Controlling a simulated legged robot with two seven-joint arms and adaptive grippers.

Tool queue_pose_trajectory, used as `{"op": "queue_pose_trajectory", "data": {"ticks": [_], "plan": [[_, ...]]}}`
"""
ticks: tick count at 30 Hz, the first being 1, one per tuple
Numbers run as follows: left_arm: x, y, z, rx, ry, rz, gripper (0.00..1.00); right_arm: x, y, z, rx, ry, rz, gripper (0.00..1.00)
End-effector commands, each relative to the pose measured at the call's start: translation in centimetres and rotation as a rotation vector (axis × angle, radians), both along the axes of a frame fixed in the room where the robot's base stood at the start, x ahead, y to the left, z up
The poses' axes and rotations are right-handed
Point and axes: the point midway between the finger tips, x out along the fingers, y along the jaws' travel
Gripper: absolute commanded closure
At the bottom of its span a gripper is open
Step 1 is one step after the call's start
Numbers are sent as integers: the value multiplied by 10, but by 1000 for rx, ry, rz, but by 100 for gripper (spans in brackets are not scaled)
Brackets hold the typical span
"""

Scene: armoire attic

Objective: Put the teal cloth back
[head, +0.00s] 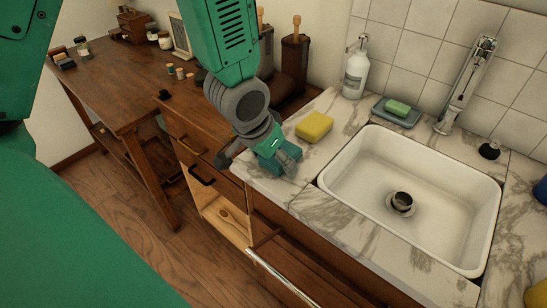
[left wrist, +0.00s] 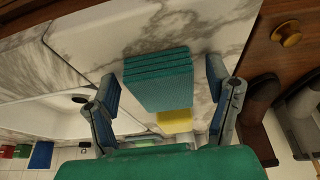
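The teal cloth (left wrist: 158,80) is a folded, layered stack lying on the marble counter, seen in the left wrist view. My left gripper (head: 262,160) is low over the counter's left front corner in the head view. In the left wrist view its two fingers stand apart, one on each side of the cloth, with gaps visible between fingers and cloth. In the head view the gripper largely covers the cloth, and the two are hard to tell apart. My right gripper is not in view.
A yellow sponge (head: 314,126) lies just behind the gripper. The white sink (head: 415,190) is to the right, with a soap bottle (head: 355,72) and a soap dish (head: 396,113) behind. Below the counter is an open wooden compartment (head: 226,218). A wooden desk (head: 110,85) stands left.

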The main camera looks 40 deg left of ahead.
Motion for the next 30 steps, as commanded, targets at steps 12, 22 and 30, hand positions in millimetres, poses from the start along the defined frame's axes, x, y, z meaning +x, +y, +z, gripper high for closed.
{"op": "queue_pose_trajectory", "data": {"ticks": [12, 22, 30], "plan": [[-16, 2, 47, -2, -6, 2, 27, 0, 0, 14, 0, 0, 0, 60], [-37, 4, 99, -1, -6, 1, 27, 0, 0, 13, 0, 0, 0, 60], [-43, 5, 112, 0, 0, 1, 27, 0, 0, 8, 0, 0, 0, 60]]}}
